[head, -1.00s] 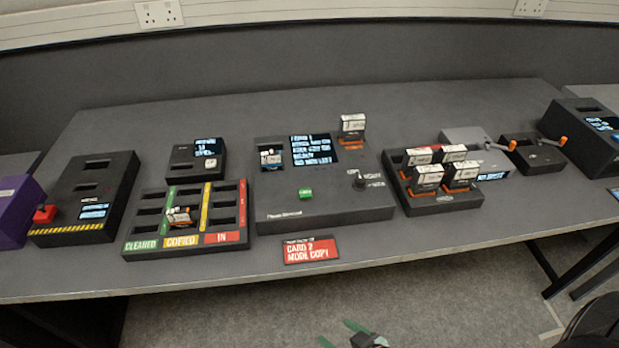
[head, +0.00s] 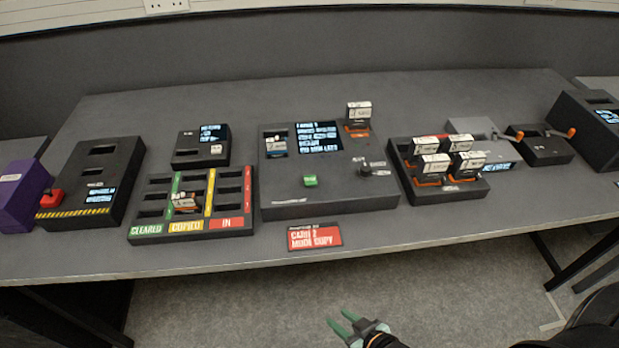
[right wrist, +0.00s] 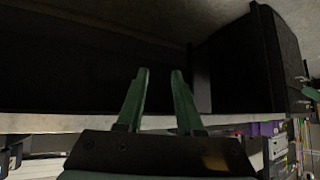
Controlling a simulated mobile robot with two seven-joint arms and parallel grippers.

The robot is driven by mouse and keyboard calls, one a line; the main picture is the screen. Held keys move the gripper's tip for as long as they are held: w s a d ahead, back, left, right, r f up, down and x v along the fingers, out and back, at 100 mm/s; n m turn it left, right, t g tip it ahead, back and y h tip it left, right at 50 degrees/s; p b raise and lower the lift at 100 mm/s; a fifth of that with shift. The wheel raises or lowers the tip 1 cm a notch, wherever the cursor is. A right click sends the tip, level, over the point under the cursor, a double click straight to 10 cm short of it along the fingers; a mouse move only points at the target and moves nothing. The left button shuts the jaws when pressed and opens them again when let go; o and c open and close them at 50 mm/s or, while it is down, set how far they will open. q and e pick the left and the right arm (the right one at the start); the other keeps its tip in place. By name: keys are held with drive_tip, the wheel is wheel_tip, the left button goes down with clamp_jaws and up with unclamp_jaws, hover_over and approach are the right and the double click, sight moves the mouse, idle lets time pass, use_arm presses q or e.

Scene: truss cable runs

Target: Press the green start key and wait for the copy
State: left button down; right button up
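The green start key (head: 310,181) sits on the front part of the dark copier box (head: 340,196) in the middle of the table. The box has a lit text screen (head: 315,144), a card (head: 277,146) in a slot at its left and a card (head: 358,112) standing in an orange-edged slot at its back right. A dark knob (head: 366,169) is right of the key. My right gripper (head: 340,322) has green fingers and is low in front of the table edge, well short of the key. In the right wrist view its fingers (right wrist: 159,95) are apart and empty. My left gripper is not seen.
A red sign (head: 315,237) reading card 2, mode copy lies in front of the copier. A sorting tray (head: 140,218) with one card stands left; a rack (head: 463,191) with several cards stands right. The front table strip is mostly clear.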

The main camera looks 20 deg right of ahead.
clamp_jaws()
idle(1.2)
